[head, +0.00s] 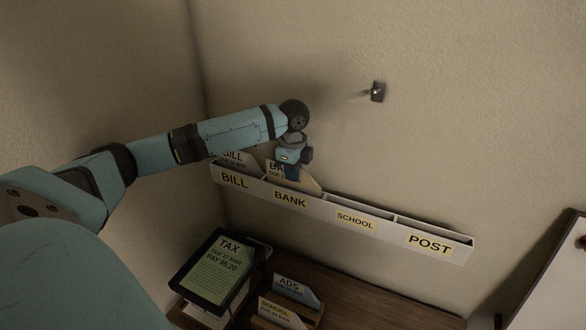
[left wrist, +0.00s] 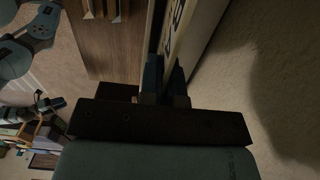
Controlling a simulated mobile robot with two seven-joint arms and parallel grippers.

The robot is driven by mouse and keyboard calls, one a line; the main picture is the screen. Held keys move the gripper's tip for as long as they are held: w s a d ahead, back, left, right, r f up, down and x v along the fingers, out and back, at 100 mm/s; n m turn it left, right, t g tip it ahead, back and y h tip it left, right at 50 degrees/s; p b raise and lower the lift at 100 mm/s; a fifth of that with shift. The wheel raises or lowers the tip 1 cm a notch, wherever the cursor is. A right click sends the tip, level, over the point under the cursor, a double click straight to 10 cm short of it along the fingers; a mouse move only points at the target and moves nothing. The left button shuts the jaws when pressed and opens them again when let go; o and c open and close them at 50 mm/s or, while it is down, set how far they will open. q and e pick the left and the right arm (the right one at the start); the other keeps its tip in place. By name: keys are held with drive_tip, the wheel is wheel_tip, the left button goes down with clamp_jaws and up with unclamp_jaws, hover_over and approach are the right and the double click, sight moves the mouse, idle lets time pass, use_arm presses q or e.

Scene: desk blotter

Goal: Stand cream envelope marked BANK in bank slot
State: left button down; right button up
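The cream envelope (head: 309,184) marked BANK stands in the bank slot, its lower part hidden behind the front wall of the wall rack (head: 325,209). The yellow BANK label (head: 290,199) is on the rack front just below it. My left gripper (head: 291,173) is over the envelope's top edge and covers part of its print. In the left wrist view my left fingers (left wrist: 167,82) are close together, with a pale edge between them; they look shut on the envelope. My right gripper does not show in the head view; a small teal arm at the left of the wrist view is too unclear to read.
A BILL envelope (head: 234,157) stands in the slot to the left. The school and post slots look empty. Below, the desk (head: 370,314) holds a TAX tablet or card (head: 215,270) and ADS (head: 290,285) and SCHOOL envelopes in a holder. A hook (head: 378,91) is on the wall above.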

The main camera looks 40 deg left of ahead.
use_arm(q)
drive_tip(key=shift+f, duration=0.55)
drive_tip(key=c, duration=1.3)
unclamp_jaws()
drive_tip(key=shift+o, duration=0.2)
wheel_tip(320, 180, up, 13)
drive_tip(key=shift+f+b, duration=0.1)
drive_tip(key=shift+b, duration=0.95)
drive_tip(key=shift+r, duration=0.55)
